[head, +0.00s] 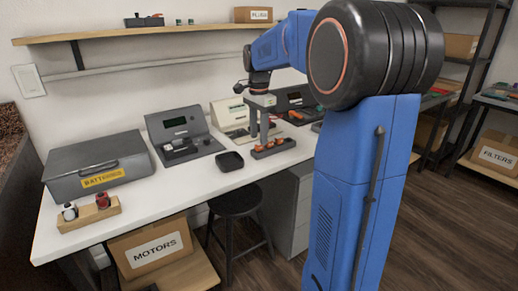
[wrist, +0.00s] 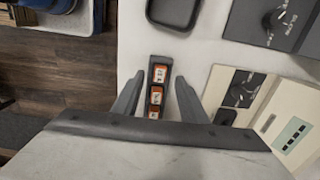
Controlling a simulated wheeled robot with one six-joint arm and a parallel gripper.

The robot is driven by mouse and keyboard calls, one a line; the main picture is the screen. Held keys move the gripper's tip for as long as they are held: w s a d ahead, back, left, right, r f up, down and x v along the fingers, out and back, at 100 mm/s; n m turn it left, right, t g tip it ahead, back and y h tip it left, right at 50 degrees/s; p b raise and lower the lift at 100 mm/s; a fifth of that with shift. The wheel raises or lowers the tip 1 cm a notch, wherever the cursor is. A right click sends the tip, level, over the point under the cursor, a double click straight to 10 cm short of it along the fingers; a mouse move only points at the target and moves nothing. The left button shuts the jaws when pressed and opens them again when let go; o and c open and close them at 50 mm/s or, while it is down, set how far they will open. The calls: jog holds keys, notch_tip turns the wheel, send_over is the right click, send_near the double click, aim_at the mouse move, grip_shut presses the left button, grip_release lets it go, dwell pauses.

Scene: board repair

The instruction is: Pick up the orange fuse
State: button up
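Several orange fuses (wrist: 156,97) stand in a row in a narrow dark holder (wrist: 166,60) in the wrist view. The orange fuses (head: 270,145) also show in the head view, in the holder (head: 275,151) on the white bench. My gripper (wrist: 158,92) is open, with one finger on each side of the row and nothing between them that it grips. In the head view my gripper (head: 260,135) points down just above the holder. I cannot tell whether the fingertips are level with the fuses.
A black tray (head: 230,161) sits left of the holder. A grey battery case (head: 97,167), a wooden block with small red and white items (head: 88,214), and test devices (head: 183,135) stand along the bench. A black stool (head: 235,202) is in front.

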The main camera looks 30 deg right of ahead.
aim_at(259, 144)
jog(key=shift+f, duration=1.35)
jog(key=shift+c, duration=0.3)
grip_shut()
jog(key=shift+r, duration=0.1)
notch_tip(259, 144, up, 10)
